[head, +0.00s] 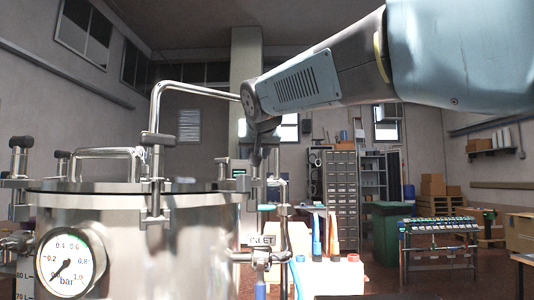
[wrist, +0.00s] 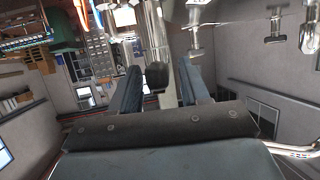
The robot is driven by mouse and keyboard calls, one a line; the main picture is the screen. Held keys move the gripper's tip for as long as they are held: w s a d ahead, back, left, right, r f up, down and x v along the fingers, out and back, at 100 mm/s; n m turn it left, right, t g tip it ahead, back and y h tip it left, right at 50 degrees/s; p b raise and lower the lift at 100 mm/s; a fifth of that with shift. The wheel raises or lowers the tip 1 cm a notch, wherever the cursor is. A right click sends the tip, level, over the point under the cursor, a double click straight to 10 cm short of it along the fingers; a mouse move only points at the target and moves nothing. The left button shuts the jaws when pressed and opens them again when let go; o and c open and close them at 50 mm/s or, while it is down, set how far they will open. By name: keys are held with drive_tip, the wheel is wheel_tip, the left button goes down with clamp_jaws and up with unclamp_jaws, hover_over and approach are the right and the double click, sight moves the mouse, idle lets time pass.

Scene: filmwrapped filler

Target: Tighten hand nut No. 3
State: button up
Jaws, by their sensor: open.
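A steel vessel (head: 150,250) with a flat lid (head: 110,186) fills the left of the head view. Several hand nuts on clamps stand round its rim, including one at the far left (head: 20,150) and one at the front (head: 156,145). I cannot read any number on them. My gripper (head: 263,135) points down at the lid's right edge, over another clamp, and is partly hidden by my arm. In the wrist view my gripper (wrist: 160,88) is open, with a dark rounded knob (wrist: 157,74) between its fingers. I cannot tell whether they touch it.
A bent steel pipe (head: 195,87) rises from the lid close to my gripper's left. A pressure gauge (head: 71,261) is on the vessel's front, and an INLET tag (head: 262,240) hangs below my gripper. A green bin (head: 390,232) and a bench (head: 440,237) stand farther back.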

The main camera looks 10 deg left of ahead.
drive_tip(key=v, duration=1.3)
drive_tip(key=shift+s, duration=0.15)
drive_tip(key=shift+d, duration=0.15)
drive_tip(key=s+d+f+m+g+h, duration=0.1)
drive_tip(key=s+d+f, duration=0.3)
drive_tip(key=d+f, duration=0.6)
drive_tip(key=s+d+f+m+g+h, duration=0.1)
drive_tip(key=s+d+f+g, duration=0.3)
drive_tip(key=d+f, duration=0.6)
drive_tip(key=s+d+f+m+g+h, duration=0.1)
drive_tip(key=s+d+f, duration=0.5)
drive_tip(key=f, duration=1.4)
drive_tip(key=d+g, duration=0.1)
drive_tip(key=d, duration=0.3)
drive_tip(key=shift+d, duration=0.15)
